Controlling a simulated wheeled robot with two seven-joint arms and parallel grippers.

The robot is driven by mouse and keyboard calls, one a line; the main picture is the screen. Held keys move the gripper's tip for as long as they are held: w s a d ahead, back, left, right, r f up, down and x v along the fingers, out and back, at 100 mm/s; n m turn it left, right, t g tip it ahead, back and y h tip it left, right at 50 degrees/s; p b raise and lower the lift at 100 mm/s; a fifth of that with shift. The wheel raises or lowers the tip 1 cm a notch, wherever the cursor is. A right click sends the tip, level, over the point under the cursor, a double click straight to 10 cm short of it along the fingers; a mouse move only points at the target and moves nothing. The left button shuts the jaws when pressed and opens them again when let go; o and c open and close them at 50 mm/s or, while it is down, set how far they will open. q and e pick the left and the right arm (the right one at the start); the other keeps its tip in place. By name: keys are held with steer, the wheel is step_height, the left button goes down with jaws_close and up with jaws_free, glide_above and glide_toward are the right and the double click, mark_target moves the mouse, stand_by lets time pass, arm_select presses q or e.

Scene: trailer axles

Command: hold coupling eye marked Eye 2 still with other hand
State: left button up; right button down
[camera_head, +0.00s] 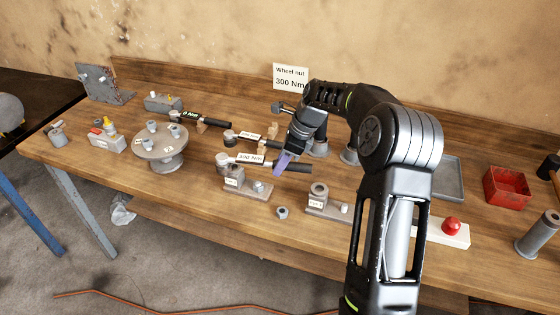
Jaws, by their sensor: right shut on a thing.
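Two grey coupling blocks with small labels stand near the bench's front edge, a left one (258,192) and a right one (319,190). Their labels are too small to read, so I cannot tell which is Eye 2. My right gripper (281,163) points down at the torque wrench with the 300 Nm label (250,158), just behind the left block. It is shut on this wrench, whose black handle (299,168) sticks out to the right. The fingers hide part of the wrench. My left gripper is not in view.
A loose nut (282,212) lies between the blocks at the front edge. A round grey stand (161,152) and other wrenches are to the left and behind. A red button box (451,228), grey tray (449,180) and red bin (507,190) are right, partly behind my arm.

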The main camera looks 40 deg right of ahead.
steer(key=shift+s+a+f+n, duration=0.1)
steer(key=shift+s+a+n, duration=0.1)
steer(key=shift+n, duration=0.3)
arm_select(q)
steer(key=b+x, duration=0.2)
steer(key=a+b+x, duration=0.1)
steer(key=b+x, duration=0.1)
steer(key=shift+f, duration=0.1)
arm_select(e)
steer(key=s+a+f+n+g, duration=0.2)
steer(key=a+n, duration=0.3)
steer(key=a, duration=0.2)
steer(key=s+a+f+n+g, duration=0.2)
steer(key=a+n, duration=0.3)
steer(key=a, duration=0.3)
steer(key=s+a+f+n+g, duration=0.2)
steer(key=s+a+n, duration=0.1)
steer(key=a+n, duration=0.3)
steer(key=shift+s+a+f, duration=0.35)
steer(key=shift+a, duration=0.4)
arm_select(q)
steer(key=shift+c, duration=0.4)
